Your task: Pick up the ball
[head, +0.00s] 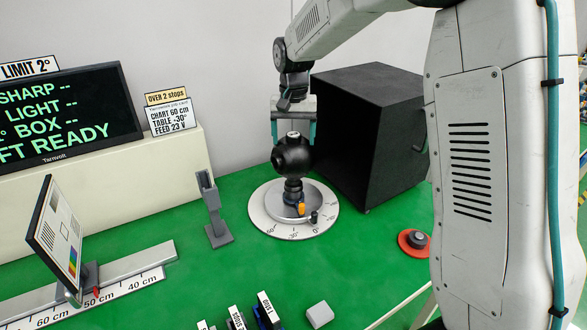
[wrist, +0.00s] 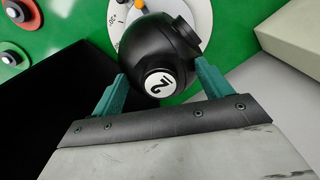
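The black ball (head: 292,155) sits on a short dark post at the middle of the round dial plate (head: 258,212). In the wrist view the ball (wrist: 147,45) shows a round white label with dark digits. My gripper (head: 293,138) comes down from above, its teal fingers spread on either side of the ball's upper part. In the wrist view my gripper (wrist: 162,75) has one finger at each side of the ball. I see no clear grip on it; the ball hides part of the fingertips.
A large black open box (head: 385,130) stands close behind and right of the dial. A grey post (head: 212,205) stands left of it. A chart panel (head: 58,240) on a rail is farther left.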

